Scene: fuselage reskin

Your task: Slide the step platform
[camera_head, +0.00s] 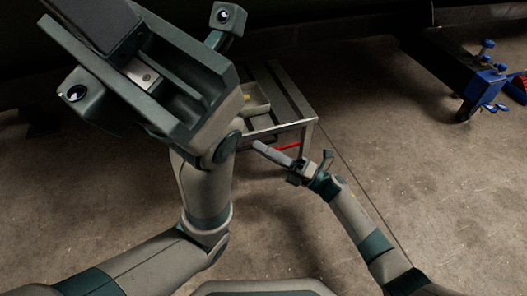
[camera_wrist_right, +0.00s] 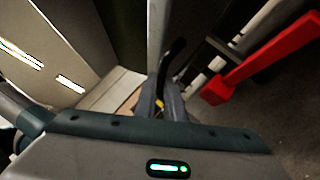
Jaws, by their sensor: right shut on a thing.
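The step platform (camera_head: 297,98) is a low metal frame with a slatted top, standing on the floor near the middle of the head view. A red bar (camera_head: 288,147) shows below its top; it also shows large at the right of the right wrist view (camera_wrist_right: 262,65). My right gripper (camera_head: 265,149) is at the platform's near side and shut on its frame. In the right wrist view its fingers (camera_wrist_right: 168,98) are together, and the exact gripped part is hard to make out. My left gripper (camera_head: 110,35) looms at the upper left, hiding the platform's left part; its fingertips are unclear.
A pale tray (camera_head: 257,103) with a small yellow thing lies on the platform. A blue-footed stand (camera_head: 478,85) and a red bin (camera_head: 518,87) are at the upper right. The concrete floor is clear right of the platform. A dark structure spans the back.

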